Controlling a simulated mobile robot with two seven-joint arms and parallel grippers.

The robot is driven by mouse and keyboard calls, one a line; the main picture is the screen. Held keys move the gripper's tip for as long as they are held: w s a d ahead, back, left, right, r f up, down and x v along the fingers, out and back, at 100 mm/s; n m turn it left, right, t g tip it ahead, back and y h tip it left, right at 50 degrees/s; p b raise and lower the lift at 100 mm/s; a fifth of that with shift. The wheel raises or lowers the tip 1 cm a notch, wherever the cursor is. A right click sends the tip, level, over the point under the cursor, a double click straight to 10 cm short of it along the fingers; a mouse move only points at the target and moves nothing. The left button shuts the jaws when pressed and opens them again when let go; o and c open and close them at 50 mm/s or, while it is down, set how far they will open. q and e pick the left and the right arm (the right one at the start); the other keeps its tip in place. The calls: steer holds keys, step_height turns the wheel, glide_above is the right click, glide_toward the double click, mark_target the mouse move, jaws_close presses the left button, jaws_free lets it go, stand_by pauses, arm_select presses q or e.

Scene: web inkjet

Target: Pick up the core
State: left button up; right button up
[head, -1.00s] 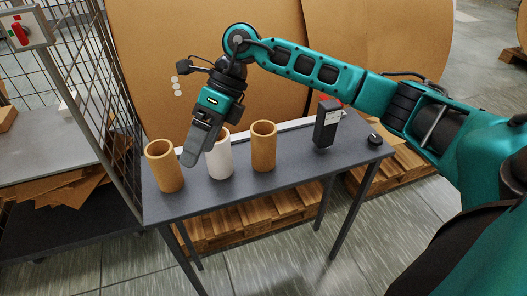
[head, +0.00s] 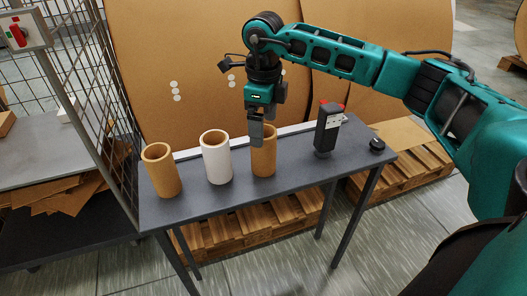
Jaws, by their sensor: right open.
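Three hollow cores stand upright in a row on a dark grey table (head: 225,203). A brown core (head: 162,172) is at the left end, a white core (head: 216,158) is in the middle, and another brown core (head: 264,161) is on the right. My right gripper (head: 258,143) points down at the right brown core. Its fingers overlap the core's near upper rim and hide part of its opening. I cannot tell whether they touch it or reach inside. The gripper is open. My left gripper is out of view.
A black and grey device (head: 327,130) stands on the table right of the cores, with a small black knob (head: 377,144) beyond it. Large brown rolls (head: 190,60) stand behind the table. A wire mesh fence (head: 85,70) is at the left.

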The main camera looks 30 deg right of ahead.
mark_target(263, 151)
step_height(263, 151, down, 5)
steer(key=shift+f, duration=0.1)
steer(key=shift+c, duration=0.2)
steer(key=c, duration=1.1)
steer(key=shift+o, duration=0.2)
steer(key=shift+r, duration=0.2)
